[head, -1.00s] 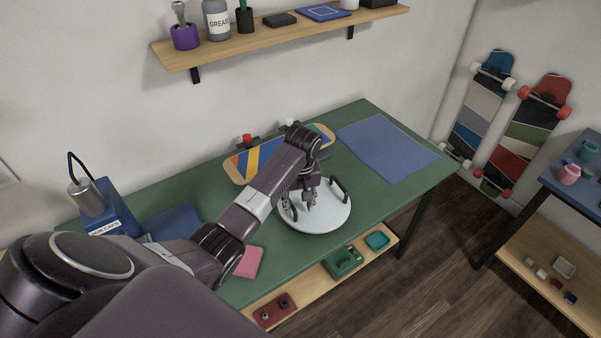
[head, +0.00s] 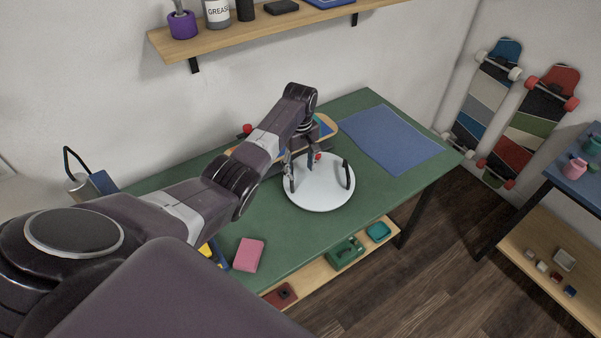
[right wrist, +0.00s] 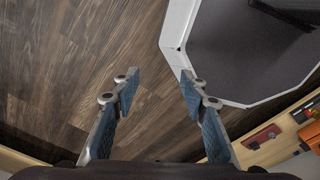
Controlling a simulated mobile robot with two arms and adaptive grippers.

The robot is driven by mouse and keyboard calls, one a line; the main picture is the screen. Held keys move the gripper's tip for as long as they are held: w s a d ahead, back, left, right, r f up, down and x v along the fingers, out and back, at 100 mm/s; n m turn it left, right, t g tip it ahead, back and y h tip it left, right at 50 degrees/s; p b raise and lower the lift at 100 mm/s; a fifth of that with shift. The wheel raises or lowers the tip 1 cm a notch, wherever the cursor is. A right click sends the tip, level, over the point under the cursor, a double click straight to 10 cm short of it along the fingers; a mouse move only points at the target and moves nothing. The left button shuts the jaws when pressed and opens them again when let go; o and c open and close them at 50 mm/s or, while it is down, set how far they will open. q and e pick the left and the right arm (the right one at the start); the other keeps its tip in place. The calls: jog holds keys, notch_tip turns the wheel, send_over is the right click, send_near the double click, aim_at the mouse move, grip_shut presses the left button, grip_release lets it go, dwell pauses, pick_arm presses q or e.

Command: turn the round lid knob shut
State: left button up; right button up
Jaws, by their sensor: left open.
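A pale round lid-like disc (head: 322,195) lies on the green workbench, with a dark upright handle at its right (head: 349,174) and another at its left, next to my finger. A small red part (head: 318,157) shows near the disc's back edge, beside my fingers; I cannot tell whether it is the knob. My left gripper (head: 302,168) points down over the back left of the disc, open. Its arm hides part of the bench. I cannot tell whether its fingers touch anything. My right gripper (right wrist: 156,92) is open and empty above the wooden floor in the right wrist view.
A striped skateboard deck (head: 326,127) lies behind the disc, partly hidden by my arm. A blue mat (head: 392,142) is at the bench's right, a pink block (head: 248,255) at the front. A wall shelf (head: 255,28) hangs above. A lower shelf holds a green container (head: 346,251).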

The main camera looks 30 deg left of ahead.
aim_at(302, 181)
pick_arm(q)
jog(key=shift+s+d+f, duration=0.15)
jog(key=shift+s+f, duration=0.05)
jog(key=shift+f, duration=0.25)
jog(key=shift+s+d+f, duration=0.15)
jog(key=shift+s+f, duration=0.05)
jog(key=shift+f, duration=0.55)
jog(key=shift+w+a+f, duration=0.1)
jog(key=shift+w+f, duration=0.2)
jog(key=shift+f, duration=0.05)
jog(key=shift+w+f, duration=0.15)
jog(key=shift+w, duration=0.3)
jog(key=shift+s+r, duration=0.25)
jog(key=shift+r, duration=0.1)
jog(key=c, duration=0.7)
jog(key=shift+w, duration=0.1)
grip_shut()
jog(key=o, duration=0.7)
grip_release()
jog(key=shift+a, duration=0.15)
